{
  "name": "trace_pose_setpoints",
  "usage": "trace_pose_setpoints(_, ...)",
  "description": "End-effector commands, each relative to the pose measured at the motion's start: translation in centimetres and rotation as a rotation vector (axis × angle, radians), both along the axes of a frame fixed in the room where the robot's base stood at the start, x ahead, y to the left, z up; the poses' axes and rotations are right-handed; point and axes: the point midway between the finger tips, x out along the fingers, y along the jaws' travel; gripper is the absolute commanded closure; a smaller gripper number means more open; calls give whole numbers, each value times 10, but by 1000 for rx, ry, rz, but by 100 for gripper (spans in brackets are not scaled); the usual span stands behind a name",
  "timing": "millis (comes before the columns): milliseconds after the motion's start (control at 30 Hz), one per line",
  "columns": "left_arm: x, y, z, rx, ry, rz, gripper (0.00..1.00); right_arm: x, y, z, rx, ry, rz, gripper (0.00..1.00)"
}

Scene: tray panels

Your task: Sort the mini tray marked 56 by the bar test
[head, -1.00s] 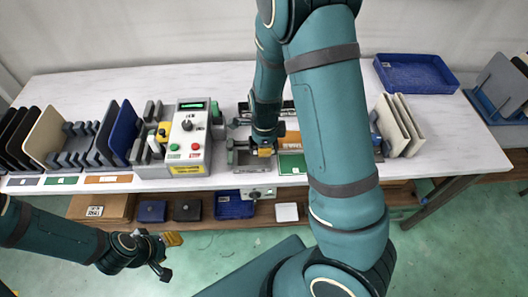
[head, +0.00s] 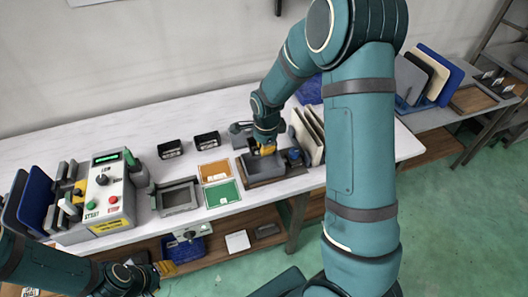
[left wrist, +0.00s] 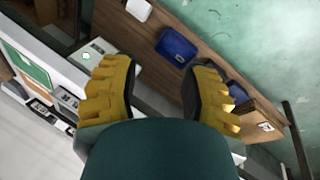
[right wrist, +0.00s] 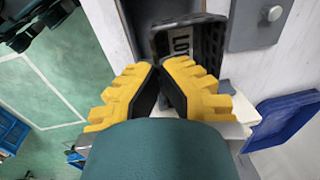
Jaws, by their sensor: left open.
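A small dark tray (right wrist: 188,20) with slotted walls and a white "LOT" label fills the top middle of the right wrist view. No 56 can be read on it. In the head view a small grey tray (head: 262,165) sits in or just over a brown-framed fixture on the right of the table. My right gripper (head: 266,149) is at its back edge. In the right wrist view this gripper (right wrist: 159,66) is nearly closed at the tray's near wall, seemingly on it. My left gripper (left wrist: 158,75) is open and empty, low before the table's front edge.
The push-button tester (head: 107,195) stands at left, beside an empty grey frame (head: 178,197). An orange card (head: 214,171) and green card (head: 222,193) lie between frame and fixture. Two small black trays (head: 170,148) (head: 207,140) stand behind. Upright cream panels (head: 309,135) are close right of my right gripper.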

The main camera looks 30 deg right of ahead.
Motion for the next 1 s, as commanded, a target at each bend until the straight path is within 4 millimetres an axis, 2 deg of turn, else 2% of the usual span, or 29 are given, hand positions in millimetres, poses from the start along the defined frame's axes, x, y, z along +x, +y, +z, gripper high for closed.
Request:
trace_pose_setpoints(267,-2,0,-7,0,4,-3,55,0,-1,-9,-1,0,0,100)
trace_pose_setpoints(1000,-14,-2,-43,-7,31,-24,55,0,0,-60,0,-1,1,100)
